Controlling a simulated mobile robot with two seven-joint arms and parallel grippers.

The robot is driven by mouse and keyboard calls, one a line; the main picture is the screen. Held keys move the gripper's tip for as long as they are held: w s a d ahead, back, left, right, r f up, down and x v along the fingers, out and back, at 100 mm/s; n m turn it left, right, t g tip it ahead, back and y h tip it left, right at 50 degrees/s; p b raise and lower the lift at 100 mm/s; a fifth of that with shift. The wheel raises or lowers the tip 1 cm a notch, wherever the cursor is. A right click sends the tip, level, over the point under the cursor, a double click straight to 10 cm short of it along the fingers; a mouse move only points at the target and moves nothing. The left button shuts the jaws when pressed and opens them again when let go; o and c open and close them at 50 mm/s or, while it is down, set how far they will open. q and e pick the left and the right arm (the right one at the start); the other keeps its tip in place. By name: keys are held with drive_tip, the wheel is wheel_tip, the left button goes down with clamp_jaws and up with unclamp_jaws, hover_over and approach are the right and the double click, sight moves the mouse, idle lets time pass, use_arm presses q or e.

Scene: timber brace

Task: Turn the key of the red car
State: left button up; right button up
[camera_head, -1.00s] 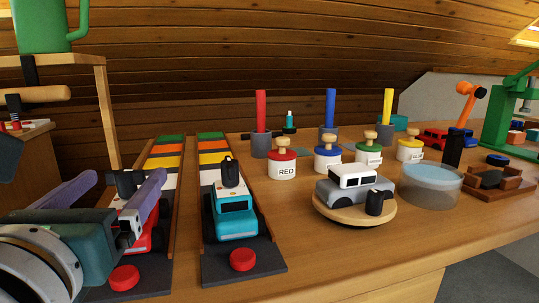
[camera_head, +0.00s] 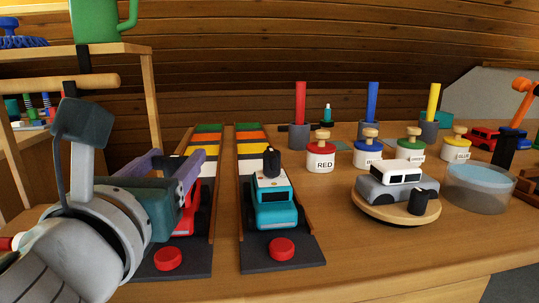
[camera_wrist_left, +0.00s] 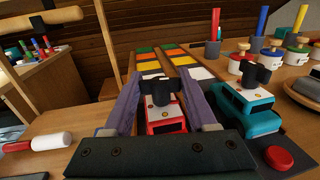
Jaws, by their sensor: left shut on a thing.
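The red car (camera_wrist_left: 166,120) sits on the left lane, nose toward me, between my left fingers in the left wrist view. Its black winged key (camera_wrist_left: 160,88) stands up from its white roof. My left gripper (camera_wrist_left: 161,85) is shut on the key, one purple finger on each side. In the head view my left gripper (camera_head: 176,164) comes in from the left and hides most of the red car (camera_head: 186,220). My right gripper is not in view.
A teal car (camera_head: 273,208) with its own black key (camera_head: 271,160) stands on the lane just to the right. Red buttons (camera_head: 168,258) sit at the lane fronts. A grey car on a round wooden turntable (camera_head: 385,214) and labelled jars (camera_head: 320,158) stand further right.

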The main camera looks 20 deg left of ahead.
use_arm(q)
drive_tip(key=c, duration=0.5)
